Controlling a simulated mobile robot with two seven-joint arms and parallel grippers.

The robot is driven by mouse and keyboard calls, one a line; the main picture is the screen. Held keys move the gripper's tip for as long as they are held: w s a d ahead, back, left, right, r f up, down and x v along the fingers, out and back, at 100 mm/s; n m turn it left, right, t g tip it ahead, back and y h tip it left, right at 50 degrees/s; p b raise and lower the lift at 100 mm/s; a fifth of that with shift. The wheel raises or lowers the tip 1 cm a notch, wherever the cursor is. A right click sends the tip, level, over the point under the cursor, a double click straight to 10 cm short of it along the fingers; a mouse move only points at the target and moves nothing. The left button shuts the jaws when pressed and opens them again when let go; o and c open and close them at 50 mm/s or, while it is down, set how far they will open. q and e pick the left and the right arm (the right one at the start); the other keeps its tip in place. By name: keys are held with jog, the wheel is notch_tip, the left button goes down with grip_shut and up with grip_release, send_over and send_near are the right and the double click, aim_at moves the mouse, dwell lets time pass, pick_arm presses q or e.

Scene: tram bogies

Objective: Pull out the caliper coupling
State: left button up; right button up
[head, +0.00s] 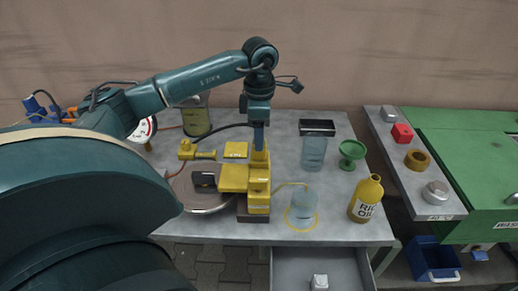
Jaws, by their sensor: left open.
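A yellow caliper (233,179) stands on a dark block near the front edge of the grey table, with a tall yellow part on its right side. My left gripper (259,146) points straight down over the top of that tall part. Its jaws are open, and the narrow blue fingers are at or just above the yellow top. A black hose (228,127) arcs from the left to the fingers. The coupling at its end is not clearly visible there; the fingers hide it. I cannot tell whether they touch it. My right gripper is not in view.
Close by are a yellow T-shaped piece (205,154), a round plate (203,199), clear cups (303,208) (314,154), a green goblet (351,154) and an oil bottle (366,199). A drawer (335,268) stands open below. The table's back middle has free room.

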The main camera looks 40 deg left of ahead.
pick_arm(q)
notch_tip(320, 180, down, 4)
jog(key=shift+f+b, duration=0.15)
jog(key=shift+b, duration=0.9)
jog(key=shift+f, duration=0.35)
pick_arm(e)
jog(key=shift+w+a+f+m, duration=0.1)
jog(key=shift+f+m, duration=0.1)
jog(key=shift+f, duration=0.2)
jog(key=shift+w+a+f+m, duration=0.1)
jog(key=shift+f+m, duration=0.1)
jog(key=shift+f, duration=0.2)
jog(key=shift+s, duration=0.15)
pick_arm(q)
jog(key=shift+c, duration=0.3)
grip_shut()
jog(key=shift+r, duration=0.2)
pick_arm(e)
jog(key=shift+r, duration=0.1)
